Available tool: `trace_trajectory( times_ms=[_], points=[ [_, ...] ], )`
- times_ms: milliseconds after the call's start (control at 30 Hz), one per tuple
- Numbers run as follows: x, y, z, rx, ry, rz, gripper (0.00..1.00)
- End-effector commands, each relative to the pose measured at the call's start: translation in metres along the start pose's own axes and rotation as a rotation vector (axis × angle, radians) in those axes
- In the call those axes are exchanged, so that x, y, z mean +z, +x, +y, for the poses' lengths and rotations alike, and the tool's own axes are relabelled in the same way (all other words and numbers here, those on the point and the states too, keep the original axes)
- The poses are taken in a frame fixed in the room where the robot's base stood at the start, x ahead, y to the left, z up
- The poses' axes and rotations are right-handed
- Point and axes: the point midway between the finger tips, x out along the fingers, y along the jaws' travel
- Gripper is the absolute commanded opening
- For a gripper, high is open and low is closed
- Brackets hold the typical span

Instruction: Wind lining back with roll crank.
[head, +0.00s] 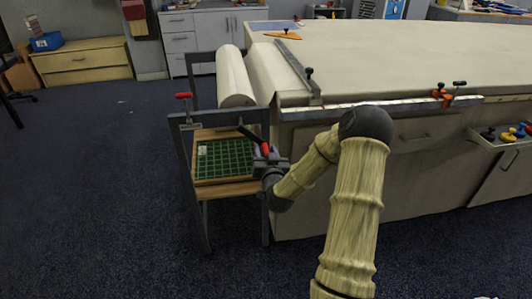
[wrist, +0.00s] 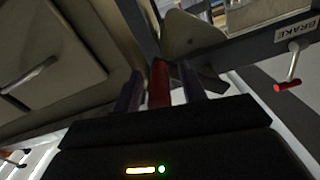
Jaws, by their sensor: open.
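The roll (head: 233,80) of pale lining lies in a dark metal stand at the table's left end. A pale sheet (head: 263,78) runs from beside it onto the long table. The roll crank has a dark arm and a red handle (head: 265,149) on the stand's near side. In the wrist view the red handle (wrist: 160,85) stands between my two fingers, with space on both sides. My gripper (wrist: 161,92) is open around the handle and not closed on it. In the head view my gripper (head: 268,160) partly hides the handle's lower end.
A red-tipped brake lever (head: 183,96) sits at the stand's left corner; its BRAKE label (wrist: 295,28) shows in the wrist view. A green gridded tray (head: 224,158) lies on the stand's wooden shelf. A metal bar (head: 380,106) with orange clamps edges the table.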

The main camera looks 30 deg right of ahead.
Motion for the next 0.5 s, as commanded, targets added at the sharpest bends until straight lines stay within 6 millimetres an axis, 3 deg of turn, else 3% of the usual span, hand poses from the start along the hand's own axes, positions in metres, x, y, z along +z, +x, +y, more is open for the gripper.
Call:
trace_trajectory(
  times_ms=[100,300,500],
  points=[
    [0.0000,-0.0002,0.0001,0.000,0.000,0.000,0.37],
    [0.0000,-0.0004,0.0001,0.000,0.000,0.000,0.00],
    [-0.0002,-0.0004,0.0001,0.000,-0.002,0.000,0.00]
  ],
)
